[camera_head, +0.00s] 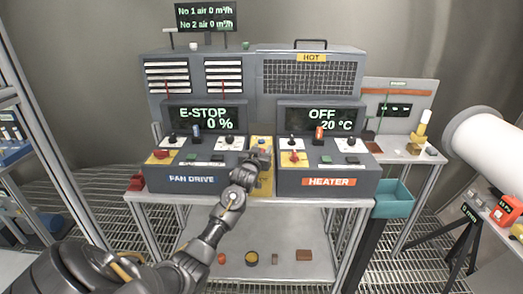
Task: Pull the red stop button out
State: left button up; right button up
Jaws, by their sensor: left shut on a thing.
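My left gripper (259,153) reaches in from the lower left, at the yellow box (265,185) between the two consoles. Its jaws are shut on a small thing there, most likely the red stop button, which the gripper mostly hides. How far the button stands out cannot be seen. The fan drive console (182,179) is left of the gripper, its display (205,118) reading "E-STOP 0 %". Red knobs on yellow plates also show on the fan console (160,154) and the heater console (294,157). My right gripper is not in view.
The heater console (328,181) stands close to the right of the gripper, its display reading "OFF 20 °C". Levers and switches rise from both consoles. A teal bin (393,198) hangs at the right. Several small items lie on the lower shelf (280,277).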

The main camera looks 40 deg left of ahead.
pick_arm(q)
grip_shut()
notch_tip(320, 180, up, 2)
jog(key=shift+p, duration=0.85)
jog(key=shift+a+f, duration=0.1)
jog(key=o, duration=0.9)
grip_release()
jog(key=shift+o, duration=0.2)
jog(key=shift+f, duration=0.1)
